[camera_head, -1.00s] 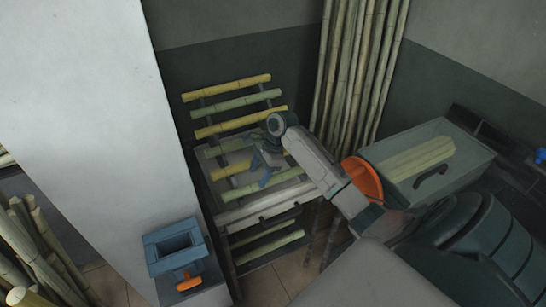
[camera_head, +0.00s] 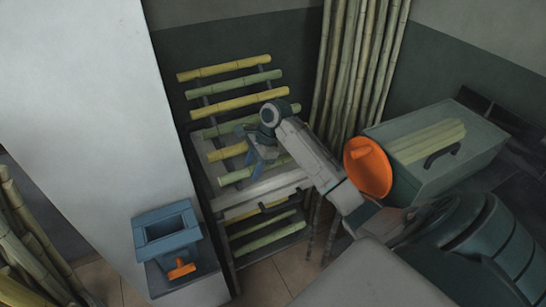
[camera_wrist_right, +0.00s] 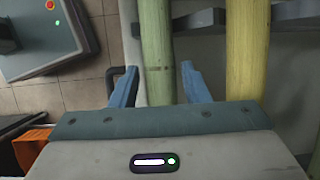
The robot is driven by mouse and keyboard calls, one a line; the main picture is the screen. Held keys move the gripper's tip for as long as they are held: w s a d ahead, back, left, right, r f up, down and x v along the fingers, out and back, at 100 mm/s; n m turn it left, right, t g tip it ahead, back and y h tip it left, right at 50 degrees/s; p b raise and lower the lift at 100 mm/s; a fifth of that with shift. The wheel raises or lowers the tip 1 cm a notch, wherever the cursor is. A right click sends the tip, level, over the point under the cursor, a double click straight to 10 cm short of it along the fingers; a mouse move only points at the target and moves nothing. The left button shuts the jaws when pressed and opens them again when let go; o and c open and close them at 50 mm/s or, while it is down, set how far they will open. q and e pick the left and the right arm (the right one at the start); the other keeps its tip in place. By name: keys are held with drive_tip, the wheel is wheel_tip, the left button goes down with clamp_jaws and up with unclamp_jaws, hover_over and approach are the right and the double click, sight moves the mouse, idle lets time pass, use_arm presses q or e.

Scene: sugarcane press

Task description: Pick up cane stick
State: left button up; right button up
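A rack (camera_head: 208,185) holds several cane sticks lying across it, such as a yellow one (camera_head: 223,67) and a green one (camera_head: 235,82). My right gripper (camera_head: 252,165) is at the rack's lower sticks and partly hides them. In the right wrist view, its two blue fingers (camera_wrist_right: 162,88) are open, one on each side of a green cane stick (camera_wrist_right: 155,50). Gaps show between the fingers and the stick. A yellow stick (camera_wrist_right: 247,50) lies just right of the fingers. My left gripper is not in view.
A blue box-shaped device (camera_head: 165,228) with an orange part stands at lower left. More canes lean at far left.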

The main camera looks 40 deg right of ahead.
clamp_jaws()
